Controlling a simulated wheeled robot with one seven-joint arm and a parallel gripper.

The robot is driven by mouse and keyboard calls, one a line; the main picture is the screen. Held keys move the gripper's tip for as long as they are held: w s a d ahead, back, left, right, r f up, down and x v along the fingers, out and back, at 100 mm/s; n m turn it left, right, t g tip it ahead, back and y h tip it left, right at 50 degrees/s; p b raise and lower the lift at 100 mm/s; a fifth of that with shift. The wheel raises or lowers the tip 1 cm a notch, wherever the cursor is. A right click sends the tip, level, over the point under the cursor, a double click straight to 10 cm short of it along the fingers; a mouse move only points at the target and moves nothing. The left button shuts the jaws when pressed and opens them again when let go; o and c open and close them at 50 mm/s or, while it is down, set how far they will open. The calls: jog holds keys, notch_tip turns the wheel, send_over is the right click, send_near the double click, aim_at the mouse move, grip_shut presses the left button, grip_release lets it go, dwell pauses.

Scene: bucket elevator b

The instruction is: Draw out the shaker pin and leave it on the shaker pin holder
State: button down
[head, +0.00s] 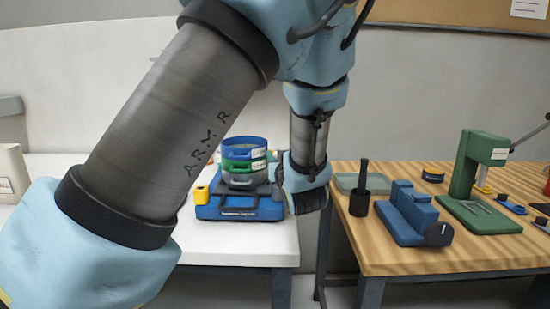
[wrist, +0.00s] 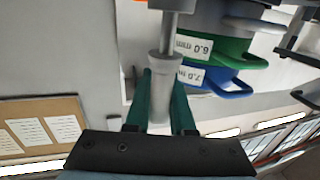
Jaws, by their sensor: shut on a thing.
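The shaker (head: 240,207) has a blue base and stands on the white table, with a stack of blue, green and grey sieves (head: 243,160) on it. In the wrist view, my gripper (wrist: 163,78) is shut on the pale grey handle of the shaker pin (wrist: 162,105), between its two teal fingers. A thin metal shaft runs from the handle to a grey block at the top of the picture; whether it is still inside the block I cannot tell. In the head view my wrist is just right of the shaker and the pin is hidden. I cannot make out the pin holder for sure.
Right of a gap, a wooden table (head: 420,258) holds a black cup with a dark rod (head: 360,200), a blue block (head: 405,215) and a green press (head: 480,180). Sieve handles (wrist: 232,88) are close to my fingers. The white table's front is clear.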

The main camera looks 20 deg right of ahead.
jog(key=shift+r+p, duration=1.5)
jog(key=shift+r, duration=0.55)
notch_tip(320, 180, up, 4)
jog(key=p, duration=0.3)
jog(key=w+a+n+y+b, duration=0.1)
jog(key=w+a+n+y, duration=0.2)
jog(key=a, duration=0.7)
jog(key=w+a+n+y+b, duration=0.1)
jog(key=w+a+n+y, duration=0.2)
jog(key=a+y, duration=0.3)
jog(key=a, duration=0.4)
jog(key=shift+w+a+f+g, duration=0.2)
jog(key=shift+a+g, duration=0.1)
jog(key=shift+g, duration=0.1)
jog(key=shift+r, duration=0.1)
jog(key=shift+f+b, duration=2.05)
jog(key=shift+f, duration=0.9)
